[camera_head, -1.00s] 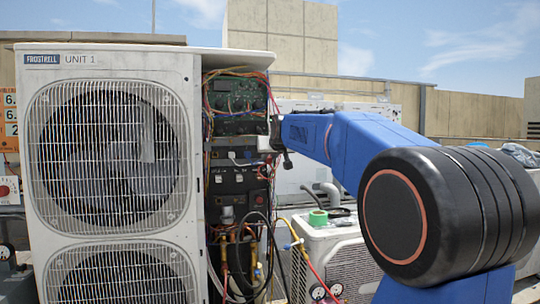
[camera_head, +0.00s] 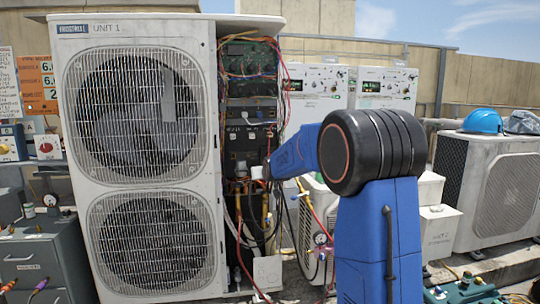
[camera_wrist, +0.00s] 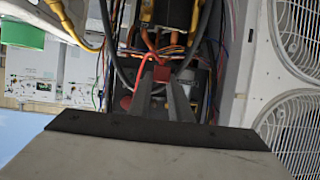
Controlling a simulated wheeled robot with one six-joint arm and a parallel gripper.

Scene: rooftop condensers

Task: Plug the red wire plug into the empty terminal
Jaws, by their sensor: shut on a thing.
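My gripper (camera_wrist: 160,95) is shut on the red wire plug (camera_wrist: 162,73), which shows at the fingertips in the wrist view. A red wire loops from the plug's side. In the head view my gripper (camera_head: 262,172) is at the open side bay of the condenser labelled UNIT 1 (camera_head: 202,150), low, near the bottom of the dark electrical panel (camera_head: 250,135). The plug is too small to make out there. Wires cross the bay in front of the plug in the wrist view. I cannot pick out the empty terminal in either view.
Loose cables and hoses (camera_head: 240,230) hang below the panel. A green tape roll (camera_wrist: 22,35) shows at the wrist view's left. A second condenser (camera_head: 490,190) with a blue helmet (camera_head: 483,121) stands right. A grey cabinet (camera_head: 35,255) stands front left.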

